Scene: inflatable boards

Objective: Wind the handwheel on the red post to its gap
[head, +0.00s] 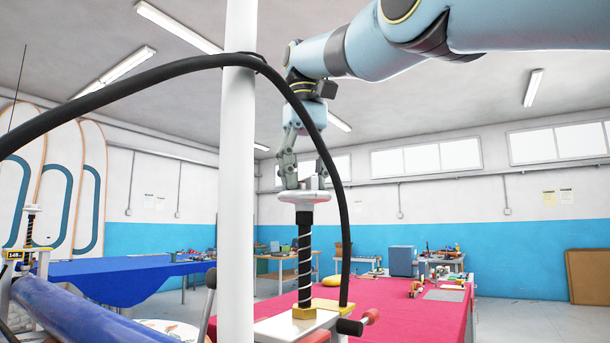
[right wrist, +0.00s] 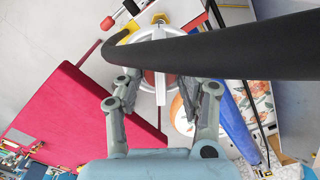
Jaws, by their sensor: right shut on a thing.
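The handwheel (head: 303,196) is a pale round wheel on top of an upright black screw (head: 304,250) with a white spiral. My right gripper (head: 303,183) reaches down from above and is shut on the handwheel. In the right wrist view the wheel's pale rim and spoke (right wrist: 160,95) show between the fingers (right wrist: 166,88), with red beneath. A yellow block (head: 304,313) sits at the foot of the screw. A red post is not clear in the head view, and I cannot make out the gap. My left gripper is not in view.
A black hose (head: 150,75) arches past a white pole (head: 238,170) and down beside the screw; it partly covers the wheel in the right wrist view. A red-covered table (head: 400,310) lies behind. Another screw stand (head: 29,225) with a yellow label is at left.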

